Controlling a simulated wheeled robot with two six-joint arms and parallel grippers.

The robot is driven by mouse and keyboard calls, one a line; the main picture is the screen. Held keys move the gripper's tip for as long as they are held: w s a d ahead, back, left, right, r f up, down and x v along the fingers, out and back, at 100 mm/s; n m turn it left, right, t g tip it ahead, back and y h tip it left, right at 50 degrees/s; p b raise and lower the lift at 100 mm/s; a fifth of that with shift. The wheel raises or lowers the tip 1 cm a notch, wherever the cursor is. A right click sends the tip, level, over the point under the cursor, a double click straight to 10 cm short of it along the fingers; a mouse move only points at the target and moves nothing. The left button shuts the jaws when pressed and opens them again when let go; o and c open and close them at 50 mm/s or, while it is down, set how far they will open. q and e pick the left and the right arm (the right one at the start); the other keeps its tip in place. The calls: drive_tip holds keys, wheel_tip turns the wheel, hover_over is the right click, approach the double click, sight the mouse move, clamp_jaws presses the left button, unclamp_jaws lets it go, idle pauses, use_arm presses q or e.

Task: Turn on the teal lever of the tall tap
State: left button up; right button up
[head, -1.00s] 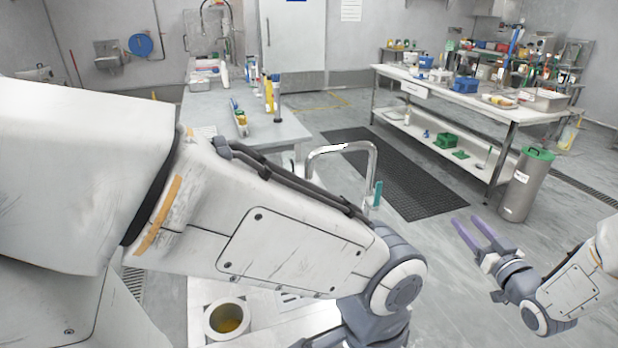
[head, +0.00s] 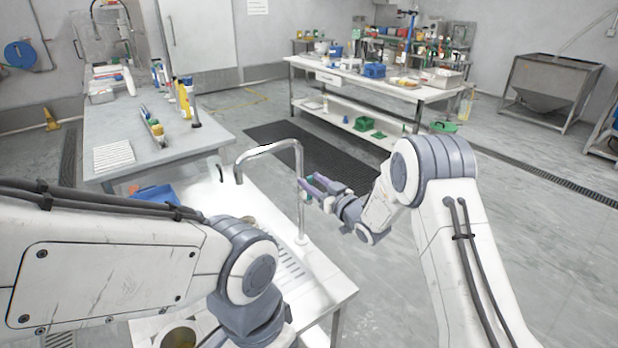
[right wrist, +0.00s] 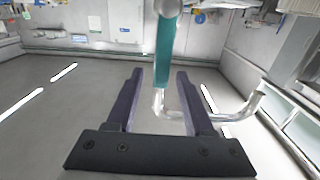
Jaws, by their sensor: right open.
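The tall tap (head: 301,215) is a chrome pipe rising from the white counter, its spout arching to the left. Its teal lever (right wrist: 166,50) stands out clearly in the right wrist view, ahead of the fingertips and nearer the right finger. In the head view the lever is largely hidden by the fingers. My right gripper (head: 310,182) is open beside the tap's column, its purple fingers pointing left at it. It also shows open in the right wrist view (right wrist: 158,72), with nothing clearly held. My left arm crosses the lower left; its gripper is out of sight.
The white counter (head: 325,285) with a slotted drain area lies under the tap. A grey table (head: 105,135) with bottles stands behind left. A white workbench (head: 345,78) stands at the back. A black mat (head: 265,132) covers the floor between them.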

drive_tip(key=shift+w+a, duration=0.45)
drive_tip(key=shift+w, duration=0.1)
clamp_jaws()
idle(1.1)
